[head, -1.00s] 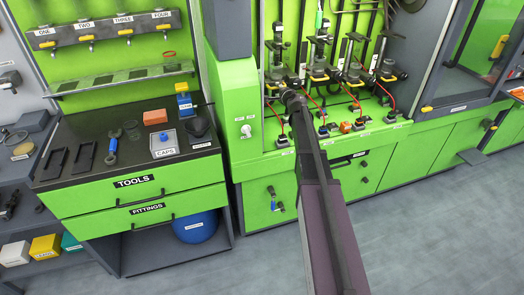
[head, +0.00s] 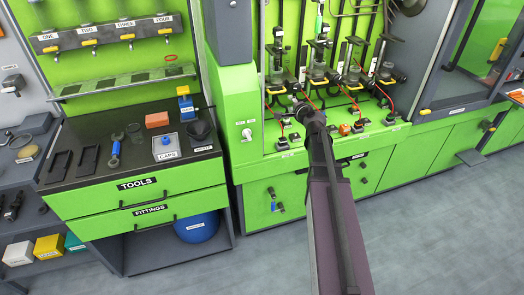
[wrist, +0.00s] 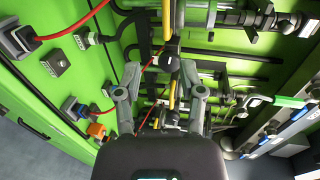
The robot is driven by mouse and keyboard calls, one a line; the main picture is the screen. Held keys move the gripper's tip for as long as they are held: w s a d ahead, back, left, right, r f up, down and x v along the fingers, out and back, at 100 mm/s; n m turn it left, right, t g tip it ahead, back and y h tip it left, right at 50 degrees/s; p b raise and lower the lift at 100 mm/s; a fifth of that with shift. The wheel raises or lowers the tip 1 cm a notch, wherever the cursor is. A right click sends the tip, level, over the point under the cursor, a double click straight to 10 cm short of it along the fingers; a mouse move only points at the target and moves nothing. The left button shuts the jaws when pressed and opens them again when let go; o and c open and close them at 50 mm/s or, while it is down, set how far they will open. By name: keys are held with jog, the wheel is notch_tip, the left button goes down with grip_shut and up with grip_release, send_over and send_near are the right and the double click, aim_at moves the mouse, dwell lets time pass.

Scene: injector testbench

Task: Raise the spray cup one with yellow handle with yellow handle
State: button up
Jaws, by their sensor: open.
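The spray station at the far left of the bench (head: 276,76) stands upright in the head view, with dark fittings on it. My gripper (head: 297,101) is in front of its lower part, and my arm hides some of it. In the wrist view my gripper (wrist: 161,76) is open, its two grey fingers spread apart. I cannot tell whether these belong to spray cup one, or whether the fingers touch anything.
Further upright stations (head: 318,72) stand close on the right. Red cables (wrist: 95,14) and connectors (wrist: 20,40) line the green panel near my gripper. A tools bench (head: 95,170) is on the left. The grey floor (head: 440,225) in front is clear.

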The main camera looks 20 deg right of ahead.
jog(key=s+a+f+n+g+y+b, duration=0.1)
jog(key=s+a+f+n+g+y, duration=0.1)
jog(key=s+a+f+n+g, duration=0.2)
jog(key=s+a+f+n+g+y, duration=0.3)
jog(key=s+a+f+n+g, duration=0.2)
jog(key=a, duration=0.5)
jog(key=shift+s+a+f+n+g+b, duration=0.35)
jog(key=shift+s+f+n, duration=0.45)
jog(key=shift+f+n, duration=0.6)
jog(key=shift+r, duration=0.15)
jog(key=m+t+h+p, duration=0.3)
jog(key=m+t+h, duration=0.2)
jog(key=m+t, duration=0.6)
send_near(278, 92)
jog(key=s+r+g, duration=0.1)
jog(key=s+r, duration=0.1)
jog(key=s, duration=0.1)
jog(key=shift+d+f+m, duration=0.2)
jog(key=shift+m, duration=0.2)
jog(key=shift+b, duration=0.3)
jog(key=b+x, duration=0.3)
jog(key=x, duration=1)
jog(key=shift+w+f, duration=0.25)
jog(key=shift+w, duration=0.1)
